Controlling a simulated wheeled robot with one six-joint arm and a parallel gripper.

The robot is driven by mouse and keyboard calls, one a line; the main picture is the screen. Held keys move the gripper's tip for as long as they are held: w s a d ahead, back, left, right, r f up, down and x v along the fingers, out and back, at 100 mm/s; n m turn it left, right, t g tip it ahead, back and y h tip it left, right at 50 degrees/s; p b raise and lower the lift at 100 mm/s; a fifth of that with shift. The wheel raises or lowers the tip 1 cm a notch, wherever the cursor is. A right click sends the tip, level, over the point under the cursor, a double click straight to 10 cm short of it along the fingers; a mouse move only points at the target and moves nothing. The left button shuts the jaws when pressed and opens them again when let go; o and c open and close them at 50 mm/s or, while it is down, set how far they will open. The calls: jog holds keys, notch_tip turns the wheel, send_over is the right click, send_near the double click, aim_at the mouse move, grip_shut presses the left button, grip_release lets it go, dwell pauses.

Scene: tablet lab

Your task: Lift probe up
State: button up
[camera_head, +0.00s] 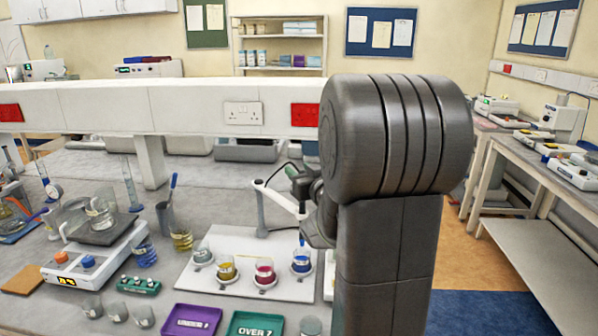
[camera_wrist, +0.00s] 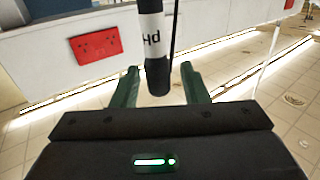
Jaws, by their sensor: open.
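The probe (camera_wrist: 155,60) is a dark rod with a white band marked "pH", which reads upside down in the wrist view. Its dark end lies between the two green fingers of my gripper (camera_wrist: 161,86), with a visible gap on both sides. My gripper is open and not closed on it. In the head view my gripper (camera_head: 297,180) is beside the white holder arm (camera_head: 275,195), and my dark arm hides much of this area. Below is a beaker of blue liquid (camera_head: 302,263) with a thin blue piece above it; I cannot tell whether that is the probe.
Beakers of yellow (camera_head: 227,268) and red (camera_head: 264,272) liquid stand on the white board (camera_head: 205,291). A purple tray (camera_head: 192,321) and a green tray (camera_head: 253,325) lie in front. A balance (camera_head: 90,265) and glassware crowd the left. A raised white shelf (camera_head: 190,105) runs behind.

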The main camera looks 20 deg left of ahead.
jog(key=b+v, duration=0.2)
jog(key=v, duration=1)
jog(key=shift+s+d, duration=0.2)
jog(key=shift+s, duration=0.1)
jog(key=p+x, duration=0.2)
jog(key=x, duration=1.2)
jog(key=shift+d+p, duration=0.1)
jog(key=shift+p, duration=0.25)
jog(key=shift+f, duration=0.3)
jog(key=shift+d+r, duration=0.1)
